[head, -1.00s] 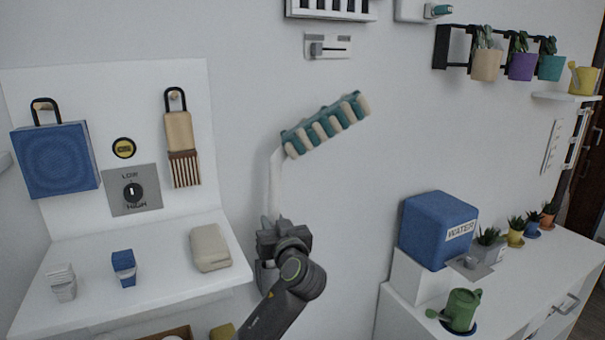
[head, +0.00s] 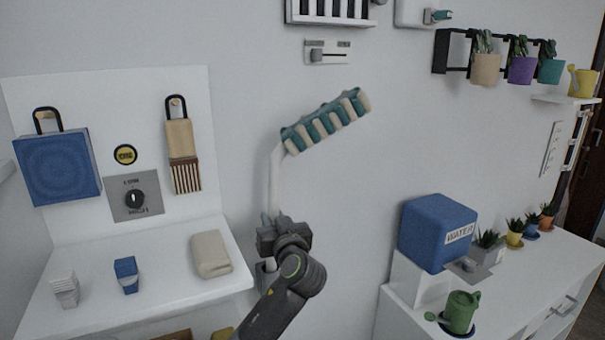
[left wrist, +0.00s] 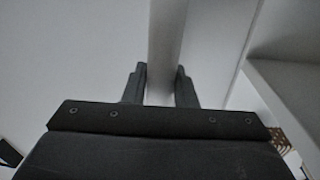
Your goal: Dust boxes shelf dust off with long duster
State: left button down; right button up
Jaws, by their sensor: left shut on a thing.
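The long duster has a teal and cream striped head (head: 325,122) and a white handle (head: 275,180). My left gripper (head: 277,226) is shut on the lower handle and holds the duster upright, with its head tilted up to the right in front of the grey wall. In the left wrist view, the pale handle (left wrist: 164,50) runs up between the two dark fingers of the gripper (left wrist: 160,88). No dust and no boxes on a shelf can be made out. My right gripper is not in view.
A white shelf desk (head: 110,265) at left holds small blocks and a beige pad (head: 211,254). A brush (head: 182,150) and blue bag (head: 57,165) hang on its back panel. A white cabinet (head: 545,270) at right carries a blue water box (head: 436,232) and a green watering can (head: 461,312).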

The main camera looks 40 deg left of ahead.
aim_at(272, 166)
pick_arm(q)
notch_tip(272, 166, up, 4)
jog(key=p, duration=0.2)
jog(key=shift+p, duration=0.3)
jog(key=r+p, duration=0.2)
jog(key=r, duration=0.1)
jog(key=d+r+p, duration=0.1)
jog(key=r+p, duration=0.1)
jog(key=r, duration=0.1)
jog(key=r+p, duration=0.2)
jog(key=r, duration=0.1)
jog(key=shift+s+d, duration=0.15)
jog(key=shift+s, duration=0.15)
jog(key=shift+s+r+p, duration=0.1)
jog(key=shift+r+p, duration=0.25)
jog(key=shift+p, duration=0.05)
notch_tip(272, 166, up, 3)
jog(key=shift+s+p, duration=0.1)
jog(key=shift+p, duration=0.9)
jog(key=shift+f, duration=0.1)
jog(key=shift+d, duration=0.1)
